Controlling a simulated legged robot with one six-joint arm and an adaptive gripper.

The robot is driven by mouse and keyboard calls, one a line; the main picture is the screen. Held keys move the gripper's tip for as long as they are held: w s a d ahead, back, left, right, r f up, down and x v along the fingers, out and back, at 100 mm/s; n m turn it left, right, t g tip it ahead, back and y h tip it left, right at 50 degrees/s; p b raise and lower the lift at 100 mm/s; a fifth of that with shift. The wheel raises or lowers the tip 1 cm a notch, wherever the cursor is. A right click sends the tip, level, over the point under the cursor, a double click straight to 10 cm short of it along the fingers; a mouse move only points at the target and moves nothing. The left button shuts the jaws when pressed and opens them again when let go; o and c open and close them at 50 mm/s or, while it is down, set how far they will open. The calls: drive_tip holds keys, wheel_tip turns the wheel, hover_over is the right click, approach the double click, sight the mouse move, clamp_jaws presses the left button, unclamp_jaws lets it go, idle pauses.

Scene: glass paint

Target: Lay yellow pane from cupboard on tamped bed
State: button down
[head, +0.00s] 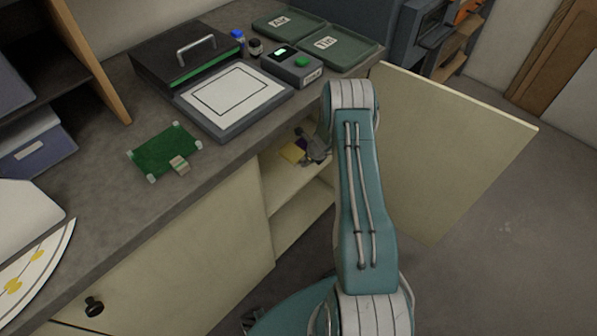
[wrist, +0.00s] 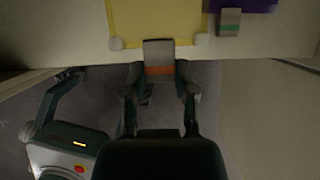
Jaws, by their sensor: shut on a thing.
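The yellow pane (head: 292,153) lies on the upper shelf inside the open cupboard (head: 283,188). In the wrist view the yellow pane (wrist: 155,22) is at the top, with pale corner pieces and a grey tab (wrist: 158,50) with an orange stripe at its near edge. My gripper (wrist: 158,72) is shut on this tab, at the shelf's front edge. In the head view my gripper (head: 314,151) is partly hidden by my arm. A purple pane (wrist: 240,5) with a green-striped tab lies just right of the yellow one. I cannot tell which surface is the tamped bed.
On the counter (head: 118,205) lie a green pane (head: 163,151) with a striped tab and a flat box (head: 229,96) with a black-outlined white top. Labelled trays (head: 333,46) stand at the back. The open cupboard door (head: 450,150) stands right of my arm.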

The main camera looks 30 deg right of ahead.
drive_tip(key=s+d+r, duration=0.1)
drive_tip(key=d+r, duration=0.6)
drive_tip(key=d, duration=0.2)
drive_tip(key=shift+s+d+r, duration=0.2)
drive_tip(key=shift+d+r, duration=0.15)
drive_tip(key=shift+r, duration=0.05)
